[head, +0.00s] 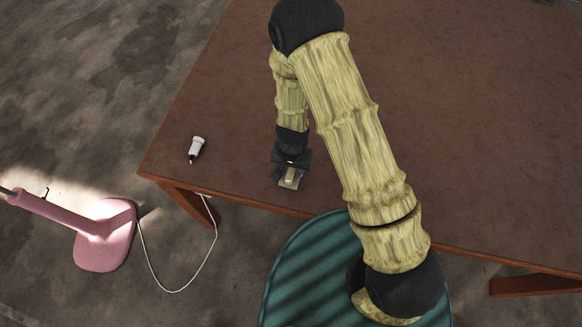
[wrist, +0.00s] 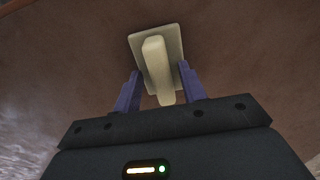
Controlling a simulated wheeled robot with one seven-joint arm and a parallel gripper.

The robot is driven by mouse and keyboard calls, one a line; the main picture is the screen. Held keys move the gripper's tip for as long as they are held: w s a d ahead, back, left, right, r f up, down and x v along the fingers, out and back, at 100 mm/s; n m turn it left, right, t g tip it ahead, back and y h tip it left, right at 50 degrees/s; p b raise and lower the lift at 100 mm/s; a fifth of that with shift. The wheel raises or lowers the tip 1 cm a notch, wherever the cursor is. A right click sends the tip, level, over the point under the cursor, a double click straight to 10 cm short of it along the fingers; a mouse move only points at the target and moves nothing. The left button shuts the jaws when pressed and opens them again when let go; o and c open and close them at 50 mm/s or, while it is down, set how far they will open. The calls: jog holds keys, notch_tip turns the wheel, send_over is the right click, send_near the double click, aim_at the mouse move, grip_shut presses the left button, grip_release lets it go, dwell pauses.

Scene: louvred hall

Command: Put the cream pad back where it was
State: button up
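The cream pad (wrist: 172,40) shows in the wrist view as a pale square plate with a long cream block (wrist: 157,68) on it. In the head view its pale end (head: 290,182) shows just below my gripper (head: 289,171), near the table's front edge. My gripper (wrist: 160,82) is open, with its two purple fingers on either side of the cream block. Gaps show between the block and both fingers. The gripper hides part of the pad in the head view, and I cannot tell whether the pad rests flat on the table.
The brown table (head: 460,130) is mostly bare. A small white object with a dark tip (head: 197,148) lies near its left edge. A pink lamp-like stand (head: 105,240) and a white cord (head: 180,290) are on the floor at left.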

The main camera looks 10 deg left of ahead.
jog(key=shift+s+r, duration=0.1)
jog(key=shift+r, duration=0.1)
notch_tip(320, 180, up, 12)
jog(key=p, duration=0.1)
jog(key=shift+f+p, duration=0.15)
jog(key=shift+p, duration=0.25)
dwell(0.5)
jog(key=d+r+t, duration=0.1)
jog(key=d+r, duration=0.7)
jog(key=d, duration=0.3)
jog(key=s+d+r+n+t, duration=0.1)
jog(key=d+r, duration=0.8)
jog(key=d, duration=0.2)
jog(key=shift+s+t, duration=0.3)
